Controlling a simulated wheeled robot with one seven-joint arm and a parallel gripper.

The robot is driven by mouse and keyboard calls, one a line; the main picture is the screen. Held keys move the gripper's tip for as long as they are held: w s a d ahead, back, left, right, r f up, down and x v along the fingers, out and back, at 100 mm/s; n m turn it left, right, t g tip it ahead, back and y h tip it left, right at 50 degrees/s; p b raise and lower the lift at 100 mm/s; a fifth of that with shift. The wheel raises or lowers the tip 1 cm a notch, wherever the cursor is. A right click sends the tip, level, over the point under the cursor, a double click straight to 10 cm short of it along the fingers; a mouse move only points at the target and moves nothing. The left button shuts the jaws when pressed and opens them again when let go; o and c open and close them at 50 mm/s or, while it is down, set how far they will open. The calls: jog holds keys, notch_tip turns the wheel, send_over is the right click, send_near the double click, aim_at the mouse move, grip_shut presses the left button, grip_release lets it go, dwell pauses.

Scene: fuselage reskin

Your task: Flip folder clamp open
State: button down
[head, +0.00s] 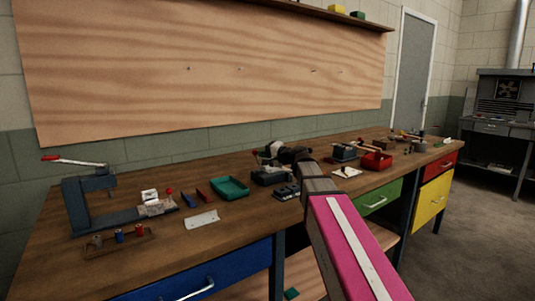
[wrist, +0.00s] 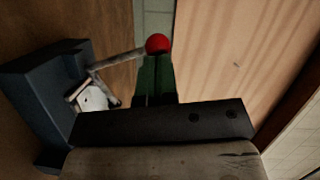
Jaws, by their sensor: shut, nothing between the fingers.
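In the wrist view the pale metal lever (wrist: 115,63) runs from the folder to the red ball (wrist: 158,43). A whitish part (wrist: 90,98) sits below the lever. My gripper (wrist: 156,62) is shut and empty, its dark green fingers pointing at the ball. The tips overlap the ball's lower edge in view; I cannot tell whether they touch.
A red-handled lever (head: 75,161) rises over the folder. A green tray (head: 230,187), a pale plate (head: 202,219) and a wooden rack (head: 119,241) lie nearby on the bench (head: 250,218). A red bin (head: 376,161) stands farther right. The wall panel (head: 200,70) is behind.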

jog(key=shift+s+a+f+n+h, duration=0.1)
jog(key=shift+s+a+n+h, duration=0.25)
jog(key=shift+a+n, duration=0.2)
jog(key=shift+s+a+f+n+h, duration=0.1)
jog(key=shift+s+a+n+h, duration=0.25)
jog(key=shift+n, duration=0.3)
jog(key=shift+s+a+f+n+h, duration=0.45)
jog(key=shift+a+f+n, duration=0.2)
jog(key=shift+n, duration=0.4)
jog(key=shift+s+a+f+n+h, duration=0.3)
jog(key=shift+a+f+n+h, duration=0.3)
jog(key=shift+n, duration=0.4)
jog(key=shift+s+a+f+n+h, duration=0.4)
jog(key=shift+a+f+n, duration=0.25)
jog(key=shift+n, duration=0.4)
jog(key=shift+f, duration=0.1)
jog(key=w+r+v, duration=0.1)
jog(key=r+v, duration=0.1)
jog(key=v, duration=1.1)
jog(key=shift+w+d, duration=0.2)
